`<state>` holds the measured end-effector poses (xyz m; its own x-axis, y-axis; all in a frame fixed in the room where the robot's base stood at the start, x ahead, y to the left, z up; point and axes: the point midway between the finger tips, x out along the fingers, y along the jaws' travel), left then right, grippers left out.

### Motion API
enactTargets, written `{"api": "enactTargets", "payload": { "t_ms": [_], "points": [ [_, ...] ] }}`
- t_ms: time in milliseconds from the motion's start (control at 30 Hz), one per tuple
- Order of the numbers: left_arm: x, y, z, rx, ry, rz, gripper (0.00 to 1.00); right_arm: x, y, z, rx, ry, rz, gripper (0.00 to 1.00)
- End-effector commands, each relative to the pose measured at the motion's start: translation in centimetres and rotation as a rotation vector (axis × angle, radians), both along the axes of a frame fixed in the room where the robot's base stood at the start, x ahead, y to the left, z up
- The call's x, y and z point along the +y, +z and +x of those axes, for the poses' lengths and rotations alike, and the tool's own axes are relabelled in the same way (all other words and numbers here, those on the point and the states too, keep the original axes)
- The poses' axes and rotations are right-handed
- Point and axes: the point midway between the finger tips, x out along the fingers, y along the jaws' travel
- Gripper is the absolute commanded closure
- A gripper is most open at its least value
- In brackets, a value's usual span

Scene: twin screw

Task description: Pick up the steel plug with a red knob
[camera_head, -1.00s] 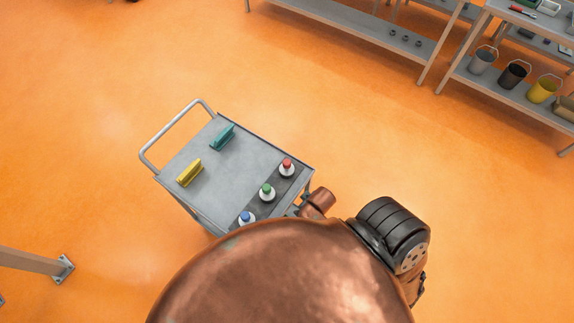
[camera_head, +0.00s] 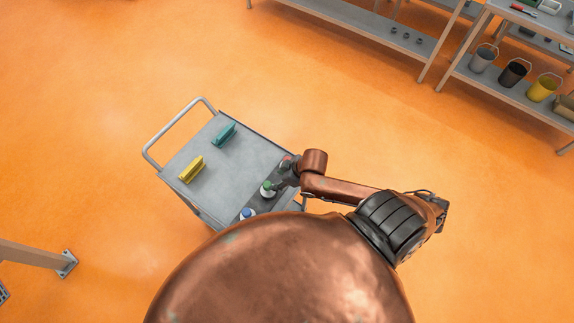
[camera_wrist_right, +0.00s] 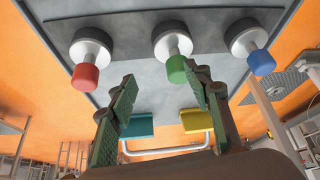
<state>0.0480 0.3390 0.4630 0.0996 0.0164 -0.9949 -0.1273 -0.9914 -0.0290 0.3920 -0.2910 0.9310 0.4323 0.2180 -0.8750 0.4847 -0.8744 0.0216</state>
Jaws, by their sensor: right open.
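The steel plug with a red knob (camera_wrist_right: 88,62) shows at the left in the right wrist view, its red knob toward the camera. In the head view my right gripper mostly covers it. A plug with a green knob (camera_wrist_right: 172,50) is in the middle of the row, and a plug with a blue knob (camera_wrist_right: 252,45) is on the right. My right gripper (camera_wrist_right: 160,78) is open and empty. Its fingers show between the red and green knobs, with the right finger close to the green knob in the picture. My left gripper is not in view.
The plugs stand on a dark strip along one side of a grey trolley (camera_head: 215,168). A yellow item (camera_head: 191,169) and a teal item (camera_head: 224,134) stand on the trolley top. Shelves with buckets (camera_head: 514,75) are at the upper right. Open orange floor surrounds the trolley.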

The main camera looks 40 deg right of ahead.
Motion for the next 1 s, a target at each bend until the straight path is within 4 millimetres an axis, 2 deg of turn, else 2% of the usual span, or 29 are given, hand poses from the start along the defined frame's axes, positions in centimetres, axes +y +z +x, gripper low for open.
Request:
{"api": "enactTargets", "payload": {
  "t_ms": [167,500,600,767,1000],
  "points": [
    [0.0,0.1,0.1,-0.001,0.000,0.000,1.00,-1.8,0.4,1.5,0.028,0.076,-0.011,0.54],
    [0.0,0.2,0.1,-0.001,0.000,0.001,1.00,-8.5,1.9,3.1,0.096,0.057,-0.036,0.54],
    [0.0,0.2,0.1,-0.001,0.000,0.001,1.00,-9.6,2.3,3.4,0.104,0.043,-0.038,0.54],
    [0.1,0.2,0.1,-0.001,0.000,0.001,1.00,-10.1,1.7,3.7,0.109,0.031,-0.036,0.54],
    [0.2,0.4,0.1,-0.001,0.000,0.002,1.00,-9.6,-0.6,4.5,0.108,0.031,-0.035,0.54]
  ]
}}
